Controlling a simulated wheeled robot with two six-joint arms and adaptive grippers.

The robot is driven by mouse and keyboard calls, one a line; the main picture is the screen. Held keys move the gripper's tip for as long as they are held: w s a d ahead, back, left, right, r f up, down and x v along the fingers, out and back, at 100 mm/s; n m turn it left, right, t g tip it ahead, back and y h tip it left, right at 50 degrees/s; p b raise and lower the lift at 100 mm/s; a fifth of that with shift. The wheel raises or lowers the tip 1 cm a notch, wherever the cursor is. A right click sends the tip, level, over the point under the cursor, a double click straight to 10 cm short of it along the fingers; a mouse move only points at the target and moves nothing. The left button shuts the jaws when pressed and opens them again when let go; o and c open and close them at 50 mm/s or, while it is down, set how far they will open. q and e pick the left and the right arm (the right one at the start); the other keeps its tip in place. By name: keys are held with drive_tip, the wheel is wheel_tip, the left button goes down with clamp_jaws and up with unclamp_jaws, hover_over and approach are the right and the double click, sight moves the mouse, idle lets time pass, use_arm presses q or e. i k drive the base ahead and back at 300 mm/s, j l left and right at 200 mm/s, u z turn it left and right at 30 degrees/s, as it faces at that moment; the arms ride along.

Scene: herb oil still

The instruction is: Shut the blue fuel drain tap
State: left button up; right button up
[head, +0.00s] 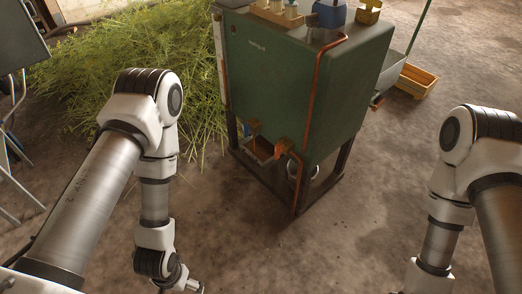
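The green still cabinet (305,75) stands on a dark frame at the centre of the head view. Low on its front are a brass fitting (255,128) and an orange-handled tap (284,147) by a copper pipe. A small bluish spot (246,130) shows beside the brass fitting; it is too small to tell whether it is the blue drain tap or how it is turned. My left gripper (192,286) is partly in view at the bottom edge, well short of the cabinet; its fingers are cut off. My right gripper is below the picture.
Small bottles, a blue container (329,13) and a brass-coloured box (368,12) stand on the cabinet top. A heap of cut herbs (100,60) lies behind my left arm. A wooden crate (416,81) sits at the right. The floor before the cabinet is clear.

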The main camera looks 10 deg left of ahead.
sight(246, 128)
drive_tip(key=i+j, duration=0.1)
drive_tip(key=i, duration=0.4)
drive_tip(key=i+j, duration=0.15)
drive_tip(key=i, duration=0.3)
